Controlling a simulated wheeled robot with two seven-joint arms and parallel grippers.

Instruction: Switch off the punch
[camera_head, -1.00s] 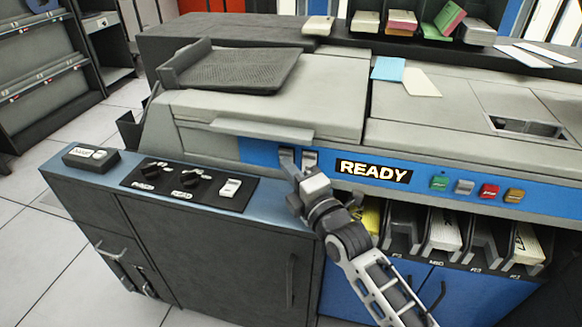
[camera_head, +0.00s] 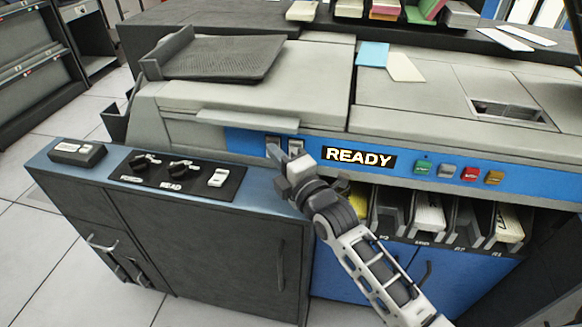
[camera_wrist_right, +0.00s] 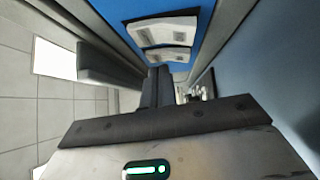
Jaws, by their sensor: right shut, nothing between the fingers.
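The card machine (camera_head: 250,104) has a blue front strip with a lit READY sign (camera_head: 358,157). Left of the sign are two pale rocker switches, the right one (camera_head: 296,147) clear and the left one partly behind my gripper. The right wrist view shows two white rockers (camera_wrist_right: 165,30) on blue. My right gripper (camera_head: 274,151) is shut and empty, its tips at the left rocker; contact cannot be told. On the left ledge, a black panel (camera_head: 158,180) carries a PUNCH knob (camera_head: 144,162), a READ knob (camera_head: 181,168) and a white rocker (camera_head: 219,177). My left gripper is out of view.
A small switch box (camera_head: 77,152) sits at the ledge's left end. Coloured buttons (camera_head: 470,174) lie right of the sign, above card stackers (camera_head: 429,218). Blue and cream cards (camera_head: 404,67) lie on top. Floor is free at the left.

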